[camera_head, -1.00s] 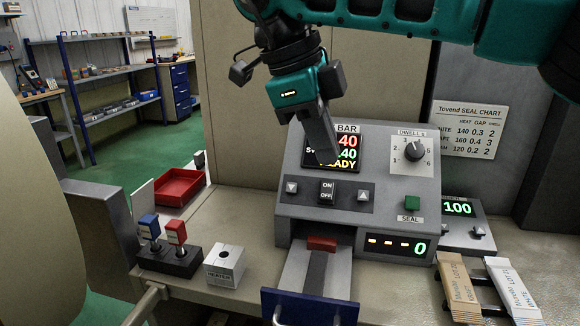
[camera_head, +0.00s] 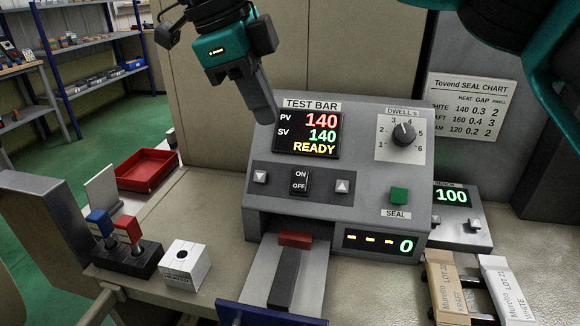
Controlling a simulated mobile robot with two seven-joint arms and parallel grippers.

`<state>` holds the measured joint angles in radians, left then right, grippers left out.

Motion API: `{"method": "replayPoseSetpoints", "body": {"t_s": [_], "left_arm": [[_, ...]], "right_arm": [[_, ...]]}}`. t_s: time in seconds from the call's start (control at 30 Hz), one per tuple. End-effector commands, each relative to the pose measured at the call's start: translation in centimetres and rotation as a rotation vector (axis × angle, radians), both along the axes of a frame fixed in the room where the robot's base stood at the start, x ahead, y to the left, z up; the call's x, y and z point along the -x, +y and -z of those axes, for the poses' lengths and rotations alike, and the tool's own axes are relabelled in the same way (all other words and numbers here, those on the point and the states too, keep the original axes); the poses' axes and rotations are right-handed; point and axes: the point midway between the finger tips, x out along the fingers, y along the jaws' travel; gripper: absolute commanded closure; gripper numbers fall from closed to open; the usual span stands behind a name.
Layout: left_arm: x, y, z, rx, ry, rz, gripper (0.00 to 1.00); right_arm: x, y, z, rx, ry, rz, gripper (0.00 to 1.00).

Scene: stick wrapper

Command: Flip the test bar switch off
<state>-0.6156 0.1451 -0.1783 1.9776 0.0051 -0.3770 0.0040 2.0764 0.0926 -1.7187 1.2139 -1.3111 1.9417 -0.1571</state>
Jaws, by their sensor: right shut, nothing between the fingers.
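The grey test bar console (camera_head: 385,190) stands on the bench in the middle of the head view. Its black ON/OFF rocker switch (camera_head: 299,182) sits on the front panel between two arrow buttons. The display (camera_head: 308,133) above it is lit and reads PV 140, SV 140, READY. My right gripper (camera_head: 264,112) is shut and empty. It appears at the upper left edge of the console, beside the display and above the switch, apart from the switch. My left gripper is not in view.
A dwell knob (camera_head: 404,134) and green seal button (camera_head: 398,195) are on the console's right side. A blue-fronted drawer (camera_head: 270,314) sticks out below.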

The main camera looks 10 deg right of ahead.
Motion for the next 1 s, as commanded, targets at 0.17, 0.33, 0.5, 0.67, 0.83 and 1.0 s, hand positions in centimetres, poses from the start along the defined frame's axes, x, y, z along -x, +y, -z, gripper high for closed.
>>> {"method": "replayPoseSetpoints", "body": {"t_s": [0.17, 0.33, 0.5, 0.67, 0.83, 1.0], "left_arm": [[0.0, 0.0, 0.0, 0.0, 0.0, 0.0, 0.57], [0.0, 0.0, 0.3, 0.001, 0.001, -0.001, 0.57], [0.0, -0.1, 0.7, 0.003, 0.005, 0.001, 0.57], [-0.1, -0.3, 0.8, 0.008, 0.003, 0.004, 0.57], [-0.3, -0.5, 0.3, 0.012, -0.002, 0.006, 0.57], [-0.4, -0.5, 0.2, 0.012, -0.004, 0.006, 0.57]], "right_arm": [[0.0, 0.0, 0.1, 0.0, 0.0, 0.0, 1.0], [-0.1, -0.6, 1.5, 0.002, 0.002, 0.0, 1.0], [-0.3, -1.7, 4.6, 0.001, 0.003, 0.0, 1.0], [-0.6, -3.0, 7.8, 0.002, 0.003, 0.0, 1.0], [-1.4, -3.8, 10.5, 0.0, 0.002, 0.002, 1.0], [-2.4, -4.2, 12.1, 0.001, 0.001, 0.0, 1.0]]}}
